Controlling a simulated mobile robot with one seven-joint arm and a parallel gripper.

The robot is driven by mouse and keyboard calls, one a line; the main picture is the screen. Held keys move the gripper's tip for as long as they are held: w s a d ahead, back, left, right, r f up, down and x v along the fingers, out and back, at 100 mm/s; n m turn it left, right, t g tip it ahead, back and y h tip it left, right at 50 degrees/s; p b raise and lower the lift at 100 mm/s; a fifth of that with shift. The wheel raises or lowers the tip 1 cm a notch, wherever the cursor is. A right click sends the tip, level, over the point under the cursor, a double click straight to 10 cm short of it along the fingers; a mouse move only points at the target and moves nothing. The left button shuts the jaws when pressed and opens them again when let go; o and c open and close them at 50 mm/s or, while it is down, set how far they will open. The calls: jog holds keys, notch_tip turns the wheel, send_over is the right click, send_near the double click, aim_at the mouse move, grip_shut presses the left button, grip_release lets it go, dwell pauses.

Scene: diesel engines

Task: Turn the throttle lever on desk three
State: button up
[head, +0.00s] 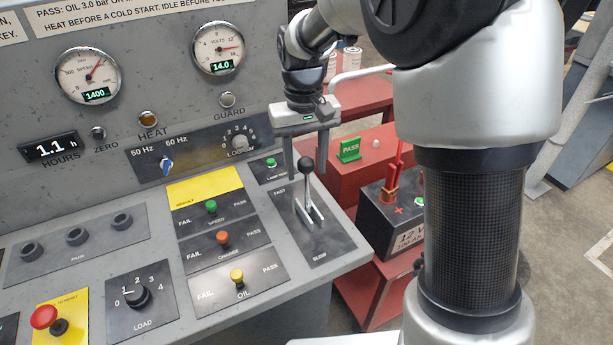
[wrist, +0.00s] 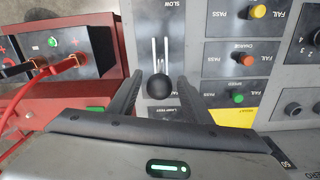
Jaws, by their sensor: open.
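The throttle lever (head: 309,188) is a metal lever with a black ball knob, in a slotted plate marked FAST at the far end and SLOW at the near end. It stands at the right of the grey desk (head: 225,305). My gripper (head: 306,178) is open, pointing down at the lever. In the wrist view, the black knob (wrist: 160,87) lies between the two fingers of my gripper (wrist: 160,85), with a gap on each side. I cannot tell how far the fingertips reach below the knob.
Fail/pass switches with a green knob (head: 211,207), orange knob (head: 223,238) and yellow knob (head: 237,275) stand left of the lever. A lamp test button (head: 271,163) is close by. A black battery (head: 392,225) with red leads sits on a red cart (head: 375,290) at right.

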aim_at(307, 175)
jog(key=shift+f, duration=1.7)
grip_shut()
